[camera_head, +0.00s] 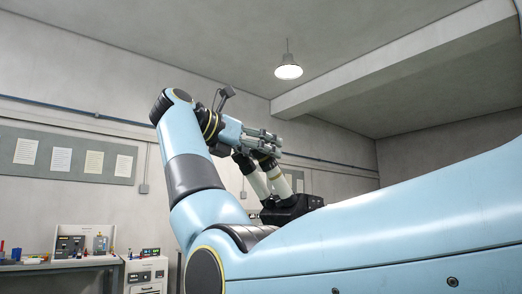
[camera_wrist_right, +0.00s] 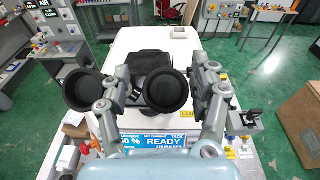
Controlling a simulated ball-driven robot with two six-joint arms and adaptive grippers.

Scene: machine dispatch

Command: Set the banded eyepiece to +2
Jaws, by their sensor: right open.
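A microscope (camera_head: 290,208) with a black body and two white eyepiece tubes stands beyond my arm in the head view. The right-hand tube (camera_head: 279,182) carries a thin yellowish band; the other tube (camera_head: 257,183) shows no clear band. My right gripper (camera_head: 264,141) is at their black upper ends. In the wrist view my right gripper (camera_wrist_right: 163,84) is open. One black eyepiece cup (camera_wrist_right: 166,91) lies between its fingers, with a gap on the right; the second cup (camera_wrist_right: 84,90) is outside the left finger. No band or scale is readable there. My left gripper is not in view.
A white machine top (camera_wrist_right: 150,40) lies beyond the eyepieces, with a blue READY display (camera_wrist_right: 152,141) below them. A cardboard box (camera_wrist_right: 299,115) stands at right. In the head view, a bench (camera_head: 70,264) with small equipment stands at lower left.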

